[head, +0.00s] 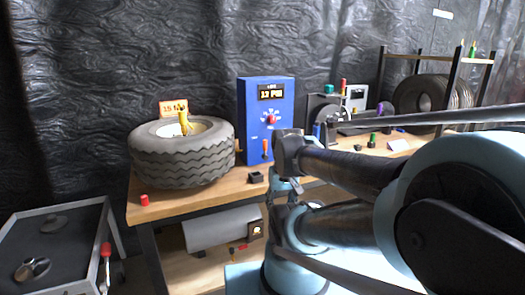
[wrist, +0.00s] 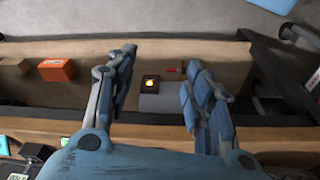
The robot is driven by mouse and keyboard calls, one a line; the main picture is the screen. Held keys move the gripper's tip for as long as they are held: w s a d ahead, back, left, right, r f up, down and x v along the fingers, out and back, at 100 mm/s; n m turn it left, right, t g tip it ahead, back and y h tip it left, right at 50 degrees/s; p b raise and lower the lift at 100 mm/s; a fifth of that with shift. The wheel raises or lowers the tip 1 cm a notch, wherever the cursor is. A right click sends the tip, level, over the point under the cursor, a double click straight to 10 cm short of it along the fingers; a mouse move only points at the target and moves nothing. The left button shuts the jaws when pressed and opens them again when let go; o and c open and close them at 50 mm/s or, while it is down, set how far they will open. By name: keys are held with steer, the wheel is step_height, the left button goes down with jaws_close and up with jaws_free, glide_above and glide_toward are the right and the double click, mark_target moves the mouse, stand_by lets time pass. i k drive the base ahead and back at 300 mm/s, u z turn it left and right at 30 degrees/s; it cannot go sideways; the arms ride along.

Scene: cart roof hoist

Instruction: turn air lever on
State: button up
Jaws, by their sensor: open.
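A small red lever (head: 243,247) shows on the lower shelf by the grey tank (head: 215,229) and its lit gauge (head: 256,230). In the wrist view the red lever (wrist: 173,70), lit gauge (wrist: 150,85) and tank (wrist: 165,103) appear between my fingers, farther off. Another lever with an orange handle (head: 265,148) is on the front of the blue panel (head: 255,115), which reads 12 PSI. I cannot tell which is the air lever. My gripper (wrist: 160,59) is open and empty, apart from both. My arm hides part of the bench in the head view.
A tire (head: 180,160) lies on the wooden bench (head: 185,202) with a small red piece (head: 144,200) near its edge. A grey cart (head: 65,245) stands at left. A rack (head: 432,60) with tires is at right. An orange box (wrist: 55,70) shows in the wrist view.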

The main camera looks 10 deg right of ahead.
mark_target(265, 149)
steer(key=u, duration=1.1)
steer(key=k, duration=1.4)
steer(key=z, duration=1.15)
steer(key=i, duration=1)
